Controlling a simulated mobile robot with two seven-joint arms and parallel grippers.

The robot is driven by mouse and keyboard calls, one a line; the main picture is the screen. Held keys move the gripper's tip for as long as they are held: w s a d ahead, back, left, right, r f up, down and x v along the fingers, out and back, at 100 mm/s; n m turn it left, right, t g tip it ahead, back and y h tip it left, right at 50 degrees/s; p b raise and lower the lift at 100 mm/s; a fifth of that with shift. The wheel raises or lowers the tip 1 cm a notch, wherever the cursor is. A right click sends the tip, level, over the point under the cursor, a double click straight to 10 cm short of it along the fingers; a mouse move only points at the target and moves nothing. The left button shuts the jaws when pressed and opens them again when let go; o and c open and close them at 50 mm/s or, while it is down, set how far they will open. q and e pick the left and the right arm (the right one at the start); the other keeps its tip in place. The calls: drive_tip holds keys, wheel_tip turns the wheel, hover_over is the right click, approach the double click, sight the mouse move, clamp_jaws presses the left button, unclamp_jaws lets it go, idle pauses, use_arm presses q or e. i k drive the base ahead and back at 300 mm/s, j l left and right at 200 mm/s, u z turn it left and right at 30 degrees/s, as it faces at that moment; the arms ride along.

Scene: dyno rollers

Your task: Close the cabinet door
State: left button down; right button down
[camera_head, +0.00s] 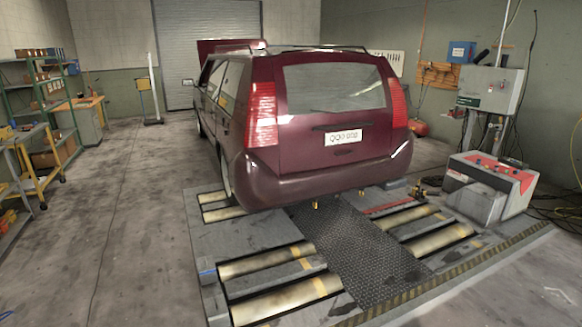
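Neither of my grippers is in view. A low beige cabinet (84,122) with a wooden top stands at the left by the shelves. I cannot tell which one the task names. Both are small in the picture, and I cannot tell how far any door on them stands open.
A dark red car (330,115) with its hood raised stands on the roller platform (235,238). A red-and-grey machine (492,188) stands at the right. Green shelves (42,90) and a yellow-framed cart (48,160) line the left. The floor (125,200) between cart and platform is clear.

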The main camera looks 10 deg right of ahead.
sight(472, 92)
drive_tip(key=j+z, duration=0.35)
drive_tip(key=j, duration=0.15)
drive_tip(key=k+j+z, duration=0.1)
drive_tip(key=j+z, duration=0.25)
drive_tip(key=j, duration=0.15)
drive_tip(key=j+z, duration=0.8)
drive_tip(key=j, duration=0.2)
drive_tip(key=j+z, duration=0.3)
drive_tip(key=j, duration=0.2)
drive_tip(key=j+z, duration=0.35)
drive_tip(key=j, duration=0.2)
drive_tip(key=j+z, duration=0.1)
drive_tip(key=j, duration=0.45)
drive_tip(key=i+j, duration=0.15)
drive_tip(key=j, duration=1.55)
drive_tip(key=k+j+z, duration=0.1)
drive_tip(key=j, duration=1)
drive_tip(key=j+z, duration=0.25)
drive_tip(key=j, duration=2)
